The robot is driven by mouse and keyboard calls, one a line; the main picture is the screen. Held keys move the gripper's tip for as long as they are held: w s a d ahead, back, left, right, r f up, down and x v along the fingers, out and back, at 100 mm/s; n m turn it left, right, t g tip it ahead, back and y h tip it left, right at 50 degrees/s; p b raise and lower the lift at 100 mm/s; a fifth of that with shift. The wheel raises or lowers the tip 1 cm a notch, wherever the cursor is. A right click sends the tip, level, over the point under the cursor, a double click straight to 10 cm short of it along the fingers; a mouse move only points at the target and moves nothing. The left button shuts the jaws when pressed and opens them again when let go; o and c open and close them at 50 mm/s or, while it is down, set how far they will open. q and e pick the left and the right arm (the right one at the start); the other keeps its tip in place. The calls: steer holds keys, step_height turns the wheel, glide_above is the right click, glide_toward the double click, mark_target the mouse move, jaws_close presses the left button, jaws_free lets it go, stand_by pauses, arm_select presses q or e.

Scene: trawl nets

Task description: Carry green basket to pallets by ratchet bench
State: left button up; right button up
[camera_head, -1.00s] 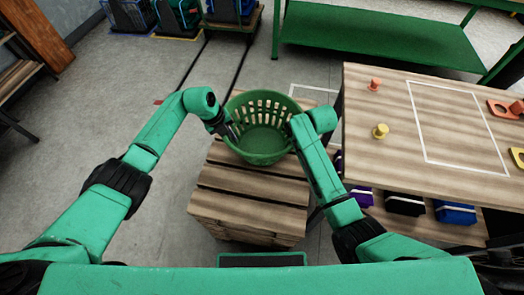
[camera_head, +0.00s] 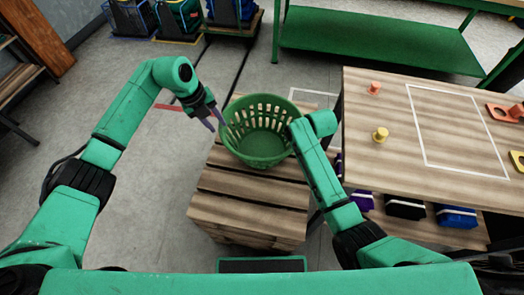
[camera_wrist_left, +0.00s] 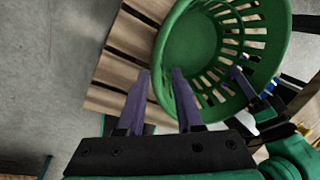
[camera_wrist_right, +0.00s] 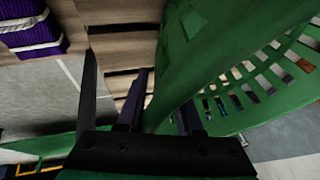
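The green basket (camera_head: 258,135) stands upright on the far part of a wooden pallet stack (camera_head: 245,212), beside the wooden bench (camera_head: 370,130).
The bench holds a yellow peg (camera_head: 380,134) and an orange peg (camera_head: 374,87). Purple, black and blue bundles (camera_head: 455,215) lie on its lower shelf. A green shelf bench (camera_head: 380,40) stands at the back. Open floor (camera_head: 150,190) lies left of the pallets.

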steer(key=shift+r, duration=0.15)
steer(key=v, duration=1.1)
steer(key=shift+s+r, duration=0.3)
